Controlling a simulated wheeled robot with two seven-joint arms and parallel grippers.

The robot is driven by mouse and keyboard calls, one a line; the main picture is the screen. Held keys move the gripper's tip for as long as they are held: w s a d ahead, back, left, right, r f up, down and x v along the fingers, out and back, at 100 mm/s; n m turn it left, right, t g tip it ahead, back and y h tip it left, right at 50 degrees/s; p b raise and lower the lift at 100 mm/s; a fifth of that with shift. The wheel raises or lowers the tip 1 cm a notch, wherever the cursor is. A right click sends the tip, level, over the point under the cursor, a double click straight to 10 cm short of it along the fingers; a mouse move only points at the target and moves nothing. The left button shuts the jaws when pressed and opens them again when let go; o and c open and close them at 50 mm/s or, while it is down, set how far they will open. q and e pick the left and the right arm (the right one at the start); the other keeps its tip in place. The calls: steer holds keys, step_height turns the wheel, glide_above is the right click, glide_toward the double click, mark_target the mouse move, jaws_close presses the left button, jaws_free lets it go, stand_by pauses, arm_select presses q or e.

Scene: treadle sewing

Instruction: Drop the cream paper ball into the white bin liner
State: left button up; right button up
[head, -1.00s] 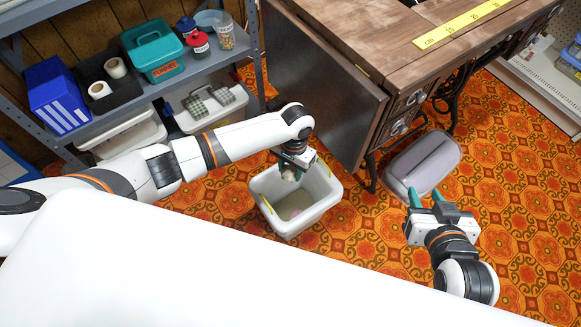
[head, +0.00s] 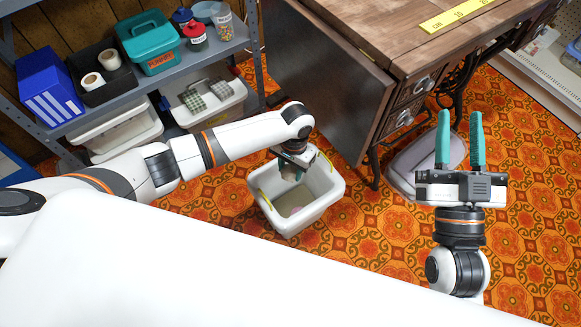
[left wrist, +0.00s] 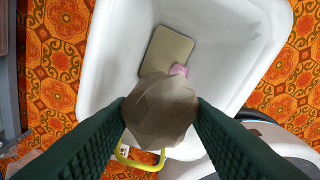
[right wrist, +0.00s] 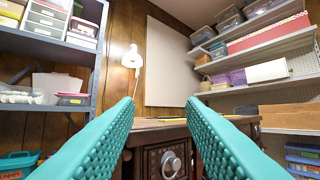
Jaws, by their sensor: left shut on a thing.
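The white bin liner (head: 325,188) stands open on the patterned floor, with yellow handles at its rim. My left gripper (head: 291,176) is over the bin's back left part, pointing down. In the left wrist view it is shut on the cream paper ball (left wrist: 160,108), which is held between both fingertips above the bin's opening. Inside the bin lie a beige flat patch (left wrist: 166,50) and a small pink scrap (left wrist: 179,70). My right gripper (head: 460,140) is open and empty, raised at the right, pointing away toward the sewing table.
A wooden sewing table (head: 440,45) with a yellow ruler (head: 455,14) stands behind the bin. A grey-lilac lidded thing (head: 405,165) is on the floor behind my right gripper. Shelves (head: 180,75) with boxes and jars stand at the left.

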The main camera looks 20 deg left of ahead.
arm_select(q)
steer(key=shift+f+b, duration=0.4)
steer(key=shift+f, duration=0.05)
arm_select(e)
steer(key=shift+s+r+t+y, duration=0.2)
steer(key=shift+s+r+t, duration=0.4)
steer(key=shift+r+t, duration=0.2)
steer(key=shift+s+r+t+y, duration=0.2)
steer(key=shift+s+r+t, duration=0.35)
steer(key=shift+r+t, duration=0.25)
arm_select(q)
steer(key=o, duration=1)
